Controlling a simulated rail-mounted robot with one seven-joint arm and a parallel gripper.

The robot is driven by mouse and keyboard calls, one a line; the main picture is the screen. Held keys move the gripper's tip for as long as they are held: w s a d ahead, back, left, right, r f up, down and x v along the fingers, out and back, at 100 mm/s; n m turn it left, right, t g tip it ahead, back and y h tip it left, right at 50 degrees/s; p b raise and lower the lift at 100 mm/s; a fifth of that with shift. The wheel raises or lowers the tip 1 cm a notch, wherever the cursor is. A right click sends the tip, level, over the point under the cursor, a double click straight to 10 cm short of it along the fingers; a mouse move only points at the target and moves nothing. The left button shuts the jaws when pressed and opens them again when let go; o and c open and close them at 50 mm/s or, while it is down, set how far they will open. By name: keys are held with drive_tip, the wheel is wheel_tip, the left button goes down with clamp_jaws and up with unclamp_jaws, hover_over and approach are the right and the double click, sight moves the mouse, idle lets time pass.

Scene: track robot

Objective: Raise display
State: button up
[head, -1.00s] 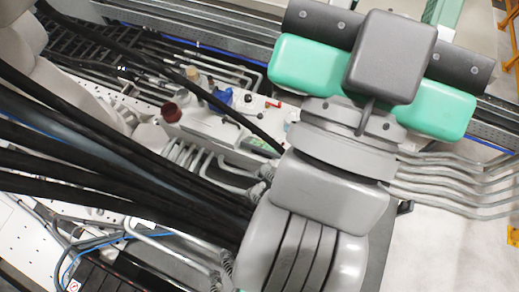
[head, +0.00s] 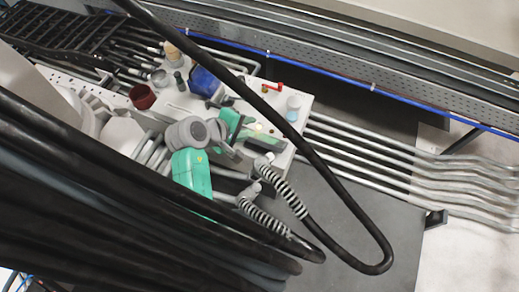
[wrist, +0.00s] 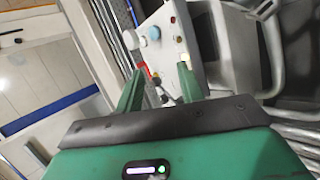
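My gripper (head: 258,137) is over the right part of a white control panel (head: 182,104) in the head view. In the wrist view its two green fingers (wrist: 160,72) are apart, with small buttons of the panel (wrist: 165,22) showing between and beyond them. Nothing is clearly held. I cannot tell whether the fingertips touch the panel. I cannot make out a display for certain; part of the panel is hidden behind my gripper and a black cable.
The panel carries a dark red cup (head: 142,96), a blue part (head: 204,82), a red lever (head: 271,88) and a pale blue-white knob (head: 294,104). Grey pipes (head: 370,158) run off to the right. A metal rail (head: 330,62) with a blue line lies behind.

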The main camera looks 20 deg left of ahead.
drive_tip(key=n+h, duration=0.1)
approach(254, 141)
drive_tip(key=shift+g, duration=0.4)
drive_tip(key=x, duration=0.4)
drive_tip(key=shift+w, duration=0.3)
drive_tip(key=b+x, duration=0.3)
drive_tip(key=x, duration=0.4)
drive_tip(key=shift+w+d+f, duration=0.15)
drive_tip(key=shift+w+f, duration=0.1)
clamp_jaws()
